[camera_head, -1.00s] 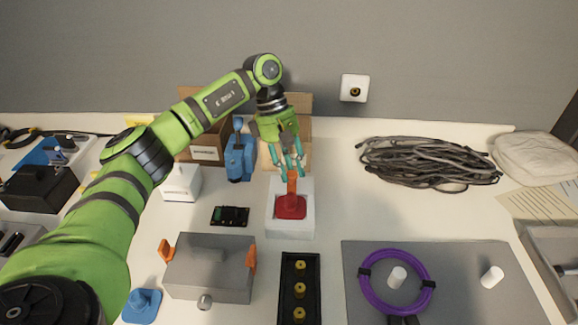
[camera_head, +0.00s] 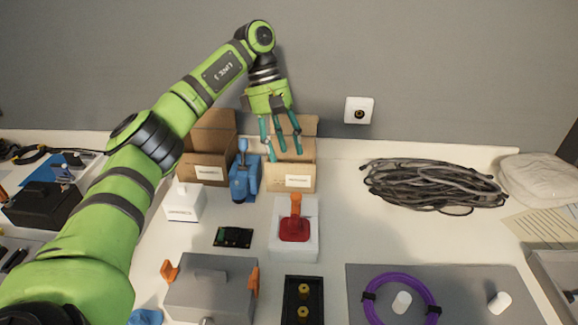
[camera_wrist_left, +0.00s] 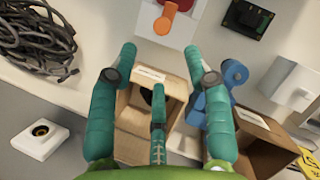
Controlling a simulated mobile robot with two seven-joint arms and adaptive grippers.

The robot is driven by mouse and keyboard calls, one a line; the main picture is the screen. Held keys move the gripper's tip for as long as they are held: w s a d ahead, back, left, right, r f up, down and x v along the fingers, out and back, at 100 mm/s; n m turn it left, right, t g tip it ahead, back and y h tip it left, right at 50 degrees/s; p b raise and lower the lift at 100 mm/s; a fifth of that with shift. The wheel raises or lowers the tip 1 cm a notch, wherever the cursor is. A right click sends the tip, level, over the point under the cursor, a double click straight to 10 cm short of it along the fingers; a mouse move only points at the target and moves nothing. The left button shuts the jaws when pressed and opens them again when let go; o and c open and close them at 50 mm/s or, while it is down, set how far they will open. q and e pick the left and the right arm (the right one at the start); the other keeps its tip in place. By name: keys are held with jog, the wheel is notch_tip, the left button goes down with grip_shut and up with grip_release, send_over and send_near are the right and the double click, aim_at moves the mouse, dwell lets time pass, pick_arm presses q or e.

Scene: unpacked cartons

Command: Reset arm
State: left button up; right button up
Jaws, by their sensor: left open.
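My left arm comes in from the left in the head view and reaches over the table toward the wall. My left gripper (camera_head: 279,148) is open and empty, with its teal fingers spread in front of and above an open cardboard carton (camera_head: 290,178). In the left wrist view, the fingers (camera_wrist_left: 160,75) are apart, with the carton (camera_wrist_left: 138,112) between and below them. A red piece with an orange handle (camera_head: 295,226) sits on a white block (camera_head: 308,250) just in front of the carton. My right gripper is not in view.
A second carton (camera_head: 206,158) and a blue device (camera_head: 243,178) stand left of the gripper. A coiled dark cable (camera_head: 430,186) lies to the right. A grey case (camera_head: 210,287), a black tray (camera_head: 303,295) and a purple ring (camera_head: 369,287) are in front. A white wall plate (camera_head: 359,111) is behind.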

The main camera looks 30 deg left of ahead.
pick_arm(q)
jog(key=shift+v, duration=0.8)
